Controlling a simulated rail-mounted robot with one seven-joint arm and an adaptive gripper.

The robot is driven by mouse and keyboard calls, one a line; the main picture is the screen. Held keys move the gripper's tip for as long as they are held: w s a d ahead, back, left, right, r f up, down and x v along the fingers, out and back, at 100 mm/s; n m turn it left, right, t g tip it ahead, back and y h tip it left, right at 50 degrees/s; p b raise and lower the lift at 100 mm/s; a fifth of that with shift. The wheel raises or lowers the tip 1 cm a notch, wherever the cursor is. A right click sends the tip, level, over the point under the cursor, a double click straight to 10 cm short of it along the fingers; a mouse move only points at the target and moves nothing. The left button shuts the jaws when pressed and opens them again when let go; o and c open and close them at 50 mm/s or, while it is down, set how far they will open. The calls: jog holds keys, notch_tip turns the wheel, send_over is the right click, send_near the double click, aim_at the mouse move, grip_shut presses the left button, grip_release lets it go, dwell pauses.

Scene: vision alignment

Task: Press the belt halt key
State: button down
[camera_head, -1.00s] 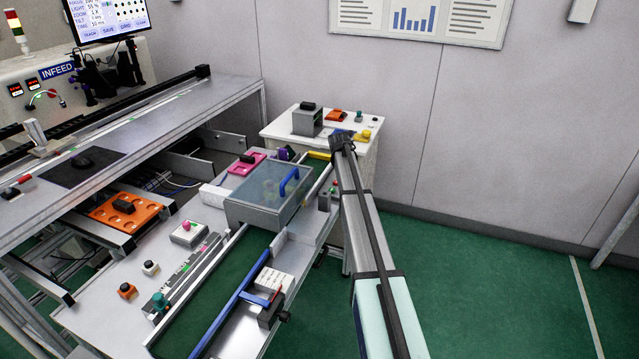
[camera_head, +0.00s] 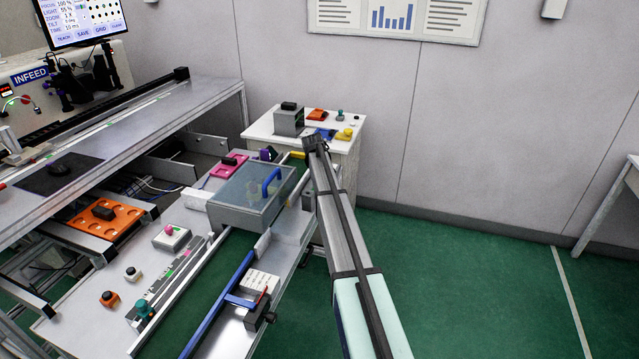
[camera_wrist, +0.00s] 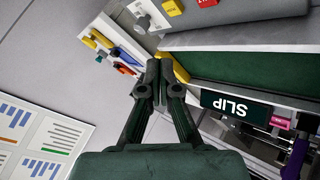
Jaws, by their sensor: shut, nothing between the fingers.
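My gripper (camera_head: 314,145) is shut and empty, held above the far right end of the conveyor bench. In the wrist view its fingertips (camera_wrist: 158,80) meet below a grey control box (camera_wrist: 230,12) and stand apart from it. That box carries a silver knob (camera_wrist: 142,22), a yellow key (camera_wrist: 172,7) and a red key (camera_wrist: 206,2), partly cut off by the frame edge. The lettering is too small to read, so I cannot tell which is the belt halt key.
A clear-lidded cover with a blue handle (camera_head: 271,182) spans the green belt (camera_head: 225,262). A white side cabinet (camera_head: 338,150) with small items stands behind my gripper. A "SLIP" sign (camera_wrist: 236,105) shows in the wrist view. Open green floor lies to the right.

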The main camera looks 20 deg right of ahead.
jog(key=shift+f+b, duration=1.2)
jog(key=shift+f, duration=2.5)
jog(key=shift+f, duration=0.1)
jog(key=shift+f+b, duration=0.3)
jog(key=shift+f, duration=0.05)
jog(key=shift+f+b, duration=0.3)
jog(key=shift+f, duration=0.15)
jog(key=shift+r, duration=0.9)
jog(key=shift+r+p, duration=0.1)
jog(key=shift+p, duration=0.2)
jog(key=shift+r+p, duration=0.7)
jog(key=shift+r, duration=1.75)
